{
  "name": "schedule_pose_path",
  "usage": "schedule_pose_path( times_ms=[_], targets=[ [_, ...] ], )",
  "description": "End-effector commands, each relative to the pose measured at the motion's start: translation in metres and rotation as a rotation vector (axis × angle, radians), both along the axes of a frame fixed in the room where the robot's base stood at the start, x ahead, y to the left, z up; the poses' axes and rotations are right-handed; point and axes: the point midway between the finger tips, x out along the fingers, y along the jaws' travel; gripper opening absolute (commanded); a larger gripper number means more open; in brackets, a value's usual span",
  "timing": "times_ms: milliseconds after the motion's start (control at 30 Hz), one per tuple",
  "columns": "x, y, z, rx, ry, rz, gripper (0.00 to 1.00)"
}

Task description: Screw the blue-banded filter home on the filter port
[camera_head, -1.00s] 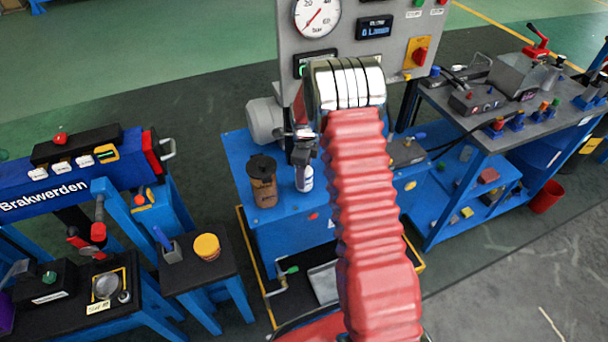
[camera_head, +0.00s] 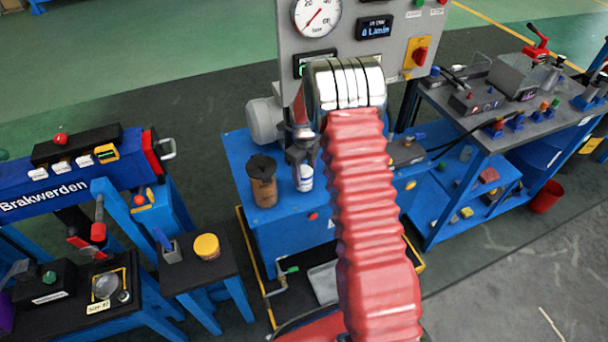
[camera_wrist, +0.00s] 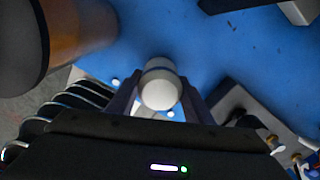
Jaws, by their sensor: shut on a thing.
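The filter (camera_head: 304,180), a small white cylinder, shows in the head view below my gripper, over the blue bench top. My gripper (camera_head: 305,158) points down and is shut on the filter's upper part. In the wrist view the filter's round white end (camera_wrist: 161,88) sits between the two dark fingers of my gripper (camera_wrist: 160,100). A dark blue mark shows low on the filter in the head view. The filter port is hidden, and I cannot tell whether the filter touches it.
An amber cylinder with a black lid (camera_head: 262,182) stands close left of the filter. A grey panel with a gauge (camera_head: 316,17) rises behind. A grey motor (camera_head: 265,120) is at the back left. The blue bench top (camera_head: 240,150) is partly clear.

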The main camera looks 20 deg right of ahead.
Motion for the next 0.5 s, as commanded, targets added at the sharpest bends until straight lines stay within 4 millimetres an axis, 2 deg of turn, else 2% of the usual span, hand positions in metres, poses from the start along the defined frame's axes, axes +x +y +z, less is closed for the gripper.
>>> schedule_pose_path(
  times_ms=[233, 267, 500],
  targets=[
    [0.0004, -0.0001, 0.0001, 0.000, -0.001, -0.018, 0.15],
    [0.0004, -0.0001, 0.0001, 0.000, -0.001, -0.017, 0.47],
    [0.0002, 0.0000, 0.0001, 0.000, 0.000, -0.016, 0.64]
  ],
)
